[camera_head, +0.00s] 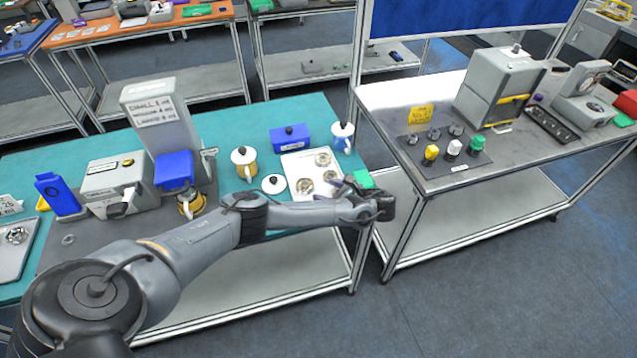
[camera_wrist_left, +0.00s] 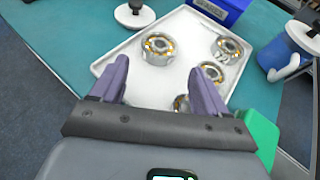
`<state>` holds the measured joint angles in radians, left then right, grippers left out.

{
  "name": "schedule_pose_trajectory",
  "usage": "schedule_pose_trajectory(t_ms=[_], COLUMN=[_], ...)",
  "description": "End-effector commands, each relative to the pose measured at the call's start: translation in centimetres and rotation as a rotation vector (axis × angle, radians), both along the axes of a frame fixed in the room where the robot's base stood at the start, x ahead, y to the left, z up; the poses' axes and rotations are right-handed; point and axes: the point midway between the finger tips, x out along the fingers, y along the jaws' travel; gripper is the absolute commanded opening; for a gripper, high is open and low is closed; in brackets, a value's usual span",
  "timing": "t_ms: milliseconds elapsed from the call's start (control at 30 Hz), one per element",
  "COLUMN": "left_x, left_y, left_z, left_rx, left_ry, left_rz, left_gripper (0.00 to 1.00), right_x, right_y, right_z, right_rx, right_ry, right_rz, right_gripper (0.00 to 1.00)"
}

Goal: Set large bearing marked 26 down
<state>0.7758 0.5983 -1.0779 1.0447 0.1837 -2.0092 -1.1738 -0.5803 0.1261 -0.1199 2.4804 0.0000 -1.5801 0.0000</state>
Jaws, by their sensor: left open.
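The white tray (camera_head: 295,163) lies on the teal table and holds several metal bearings. In the left wrist view, the tray (camera_wrist_left: 120,60) carries one bearing (camera_wrist_left: 158,49) near its upper left, one (camera_wrist_left: 228,49) at the upper right, one (camera_wrist_left: 211,72) by the right finger, and one (camera_wrist_left: 181,104) partly hidden by that finger. No 26 mark is readable, so I cannot tell which is the large bearing. My left gripper (camera_head: 347,185) is over the tray's near right side. In the wrist view the left gripper (camera_wrist_left: 160,78) is open, with nothing held between its fingers. My right gripper is not in view.
A white lid with a black knob (camera_head: 274,184) lies left of the tray. A blue box (camera_head: 290,138), a blue mug (camera_head: 342,136) and a yellow mug (camera_head: 244,163) stand nearby. A green block (camera_head: 362,179) is beside the gripper. A grey workbench (camera_head: 390,98) stands right, across a gap.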

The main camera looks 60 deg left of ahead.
Motion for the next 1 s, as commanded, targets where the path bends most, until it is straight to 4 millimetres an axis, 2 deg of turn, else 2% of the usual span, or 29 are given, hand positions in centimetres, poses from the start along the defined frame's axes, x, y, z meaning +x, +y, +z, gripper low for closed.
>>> schedule_pose_trajectory(t_ms=[33,233,367,433,567,667,700,800,900,1000], left_x=[0.2,0.7,0.6,0.1,-1.7,-4.4,-5.7,-9.0,-12.5,-15.7], left_y=[-0.7,-2.5,-4.7,-6.8,-13.3,-20.2,-22.9,-28.7,-32.1,-33.0], left_z=[0.8,1.2,0.1,-1.3,-4.5,-6.6,-6.8,-6.0,-4.3,-2.9], left_rx=[-0.002,-0.003,-0.036,-0.081,-0.232,-0.417,-0.5,-0.708,-0.885,-0.993], left_ry=[0.001,-0.001,-0.017,-0.041,-0.127,-0.239,-0.296,-0.451,-0.611,-0.752], left_rz=[-0.001,-0.001,-0.026,-0.053,-0.118,-0.142,-0.138,-0.078,0.055,0.24], left_gripper=[0.75,0.75,0.75,0.75,0.75,0.75,0.75,0.75,0.75,0.75], right_x=[0.0,0.0,0.0,0.0,0.0,0.0,0.0,0.0,0.0,0.0], right_y=[0.0,0.1,0.2,0.2,0.3,0.3,0.3,0.3,0.2,0.1], right_z=[1.1,2.3,2.5,2.5,2.5,2.5,2.5,2.5,2.5,2.4], right_rx=[0.0,0.004,0.007,0.008,0.011,0.012,0.012,0.011,0.008,0.005], right_ry=[-0.001,0.0,0.0,-0.001,0.0,0.0,0.0,0.0,0.0,0.001], right_rz=[0.0,-0.003,-0.004,-0.005,-0.007,-0.007,-0.007,-0.007,-0.006,-0.004], right_gripper=[0.0,0.0,0.0,0.0,0.0,0.0,0.0,0.0,0.0,0.0])
